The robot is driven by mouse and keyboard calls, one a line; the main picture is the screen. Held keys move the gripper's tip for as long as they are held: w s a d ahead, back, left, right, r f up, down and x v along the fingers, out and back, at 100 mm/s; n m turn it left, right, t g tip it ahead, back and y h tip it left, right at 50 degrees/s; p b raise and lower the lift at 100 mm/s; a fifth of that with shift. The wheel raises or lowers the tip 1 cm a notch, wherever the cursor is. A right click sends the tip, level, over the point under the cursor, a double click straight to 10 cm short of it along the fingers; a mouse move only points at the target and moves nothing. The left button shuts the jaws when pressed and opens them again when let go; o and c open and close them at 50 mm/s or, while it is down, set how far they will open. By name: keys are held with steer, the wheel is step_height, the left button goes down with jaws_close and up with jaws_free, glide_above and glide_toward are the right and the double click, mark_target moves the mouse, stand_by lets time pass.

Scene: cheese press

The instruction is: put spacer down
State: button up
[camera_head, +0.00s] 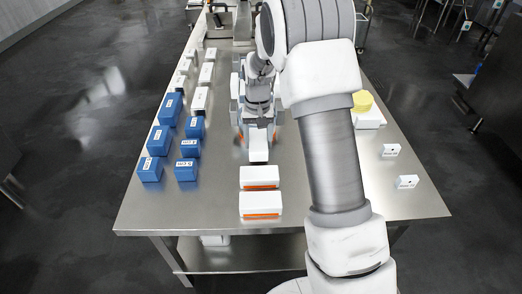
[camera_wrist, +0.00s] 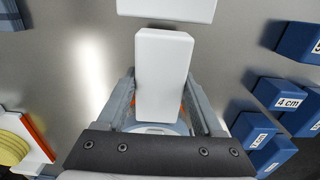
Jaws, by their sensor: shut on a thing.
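My gripper (camera_head: 258,132) is shut on a white oblong block, the spacer (camera_head: 258,152), over the middle of the steel table. In the wrist view the spacer (camera_wrist: 163,70) stands out from between the two grey fingers (camera_wrist: 160,105), pointing toward another white block. A little orange shows low beside it. I cannot tell whether its underside touches the table. Two white blocks with orange bases, a nearer one (camera_head: 261,204) and a farther one (camera_head: 259,176), lie in line in front of it. The farther one is close to the spacer.
Several labelled blue blocks (camera_head: 160,141) stand in rows on the left, with smaller white blocks (camera_head: 200,98) behind them. The table's (camera_head: 150,212) front left is bare.

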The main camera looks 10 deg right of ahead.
steer(key=shift+f+b, duration=0.4)
steer(key=shift+f, duration=1.6)
steer(key=shift+f, duration=0.15)
steer(key=o, duration=1.5)
